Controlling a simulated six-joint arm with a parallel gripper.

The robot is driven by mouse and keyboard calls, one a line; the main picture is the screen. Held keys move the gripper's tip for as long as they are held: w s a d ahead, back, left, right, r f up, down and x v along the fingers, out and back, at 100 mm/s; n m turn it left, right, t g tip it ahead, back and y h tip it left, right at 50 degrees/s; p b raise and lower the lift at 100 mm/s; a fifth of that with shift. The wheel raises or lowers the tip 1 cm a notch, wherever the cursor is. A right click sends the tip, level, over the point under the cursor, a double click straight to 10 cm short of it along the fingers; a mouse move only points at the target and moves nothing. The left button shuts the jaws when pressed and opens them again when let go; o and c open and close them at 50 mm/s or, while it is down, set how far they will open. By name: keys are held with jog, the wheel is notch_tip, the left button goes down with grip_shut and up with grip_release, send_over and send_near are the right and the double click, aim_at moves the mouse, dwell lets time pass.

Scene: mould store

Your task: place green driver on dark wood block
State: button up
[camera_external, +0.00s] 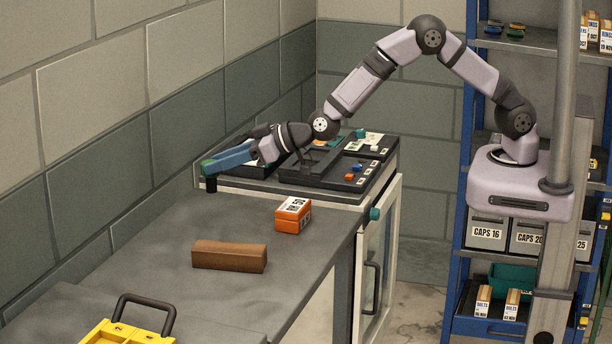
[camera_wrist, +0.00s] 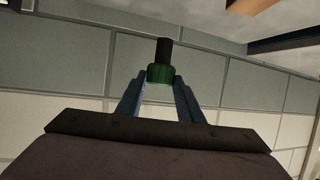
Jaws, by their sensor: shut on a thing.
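My gripper (camera_external: 228,160) reaches out over the far left part of the bench. It is shut on the green driver (camera_external: 208,172), which has a green body and a dark lower end pointing down. In the wrist view the driver (camera_wrist: 160,73) sits between the two blue fingers of my gripper (camera_wrist: 160,88), its dark end pointing away from the fingers. The dark wood block (camera_external: 229,256) is a brown bar lying on the bench, in front of and below my gripper and apart from it. In the wrist view a brown piece shows at the top edge; I cannot tell if it is the block.
An orange box (camera_external: 293,215) stands on the bench to the right of and behind the block. A black tray (camera_external: 318,165) with small parts lies behind. A yellow case (camera_external: 128,333) with a black handle is at the front left. The bench around the block is clear.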

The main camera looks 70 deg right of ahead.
jog(key=s+a+r+n+y+b, duration=0.2)
jog(key=s+a+r+b, duration=0.1)
jog(key=a+r, duration=0.3)
jog(key=n+g+y, duration=0.2)
send_over(240, 246)
notch_tip(240, 246, down, 3)
jog(key=shift+a+f+p, duration=0.1)
jog(key=shift+f+p, duration=1.4)
jog(key=shift+f, duration=3.55)
jog(key=shift+f, duration=0.2)
jog(key=o, duration=1.1)
jog(key=shift+r, duration=0.1)
